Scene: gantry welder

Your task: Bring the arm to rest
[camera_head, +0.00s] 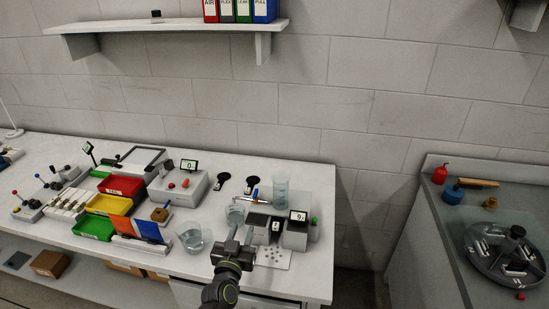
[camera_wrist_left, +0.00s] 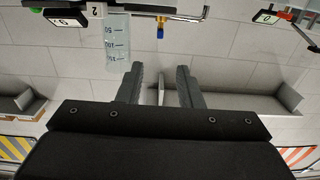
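My left gripper (camera_head: 239,238) is raised over the front right part of the white workbench (camera_head: 318,277), in front of a grey device with a small display (camera_head: 298,216). In the left wrist view my left gripper (camera_wrist_left: 160,70) has its two dark fingers spread apart. Nothing is held between them; the wall and shelf show through the gap. That view is upside down, with the bench things along its top. My right gripper is in neither view.
Glass beakers stand near the gripper, one at left (camera_head: 190,239) and a tall one behind (camera_head: 281,190). Red (camera_head: 122,186), yellow (camera_head: 108,205) and green (camera_head: 92,228) bins are farther left. A wall shelf (camera_head: 170,27) holds binders. A grey side table (camera_head: 415,245) carries a round rotor.

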